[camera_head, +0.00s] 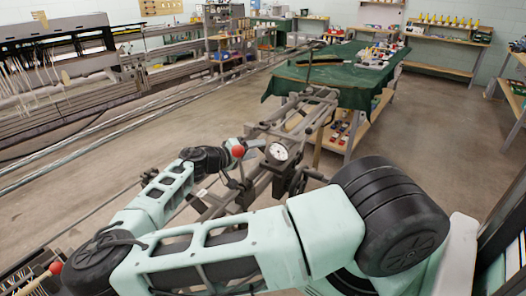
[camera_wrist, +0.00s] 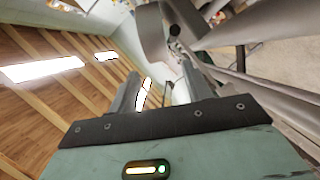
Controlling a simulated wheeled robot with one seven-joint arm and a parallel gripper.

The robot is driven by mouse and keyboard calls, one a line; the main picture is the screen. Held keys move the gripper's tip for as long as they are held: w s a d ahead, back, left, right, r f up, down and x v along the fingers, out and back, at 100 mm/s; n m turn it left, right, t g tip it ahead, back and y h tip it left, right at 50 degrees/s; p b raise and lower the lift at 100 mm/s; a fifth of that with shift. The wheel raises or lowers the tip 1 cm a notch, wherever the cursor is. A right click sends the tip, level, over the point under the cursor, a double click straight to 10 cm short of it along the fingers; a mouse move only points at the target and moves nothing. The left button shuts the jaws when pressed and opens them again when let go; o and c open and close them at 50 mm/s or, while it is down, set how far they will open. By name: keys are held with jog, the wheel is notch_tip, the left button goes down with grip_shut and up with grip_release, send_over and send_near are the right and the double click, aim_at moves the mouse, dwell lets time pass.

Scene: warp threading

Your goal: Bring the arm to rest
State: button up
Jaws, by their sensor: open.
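My arm, pale green with black joints, reaches from the lower right to the left in the head view and folds back toward the middle. Its wrist ends beside a metal machine frame (camera_head: 300,122). My gripper shows in the wrist view (camera_wrist: 158,78), with its two grey fingers apart. I see nothing held between them. In the head view the fingers are too small to make out. A red ball knob (camera_head: 238,151) and a round white dial (camera_head: 279,152) are close by the wrist; I cannot tell whether anything touches.
A loom-like machine (camera_head: 50,60) with long rails stands at the left. A green-covered table (camera_head: 330,80) stands at the back middle, with shelves behind. Grey floor (camera_head: 440,125) at the right is clear. The wrist view shows the wooden ceiling (camera_wrist: 40,100) and grey bars (camera_wrist: 240,30) near the fingers.

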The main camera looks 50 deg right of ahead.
jog(key=shift+w+a+r, duration=0.1)
jog(key=shift+a+r, duration=0.05)
jog(key=shift+a, duration=0.45)
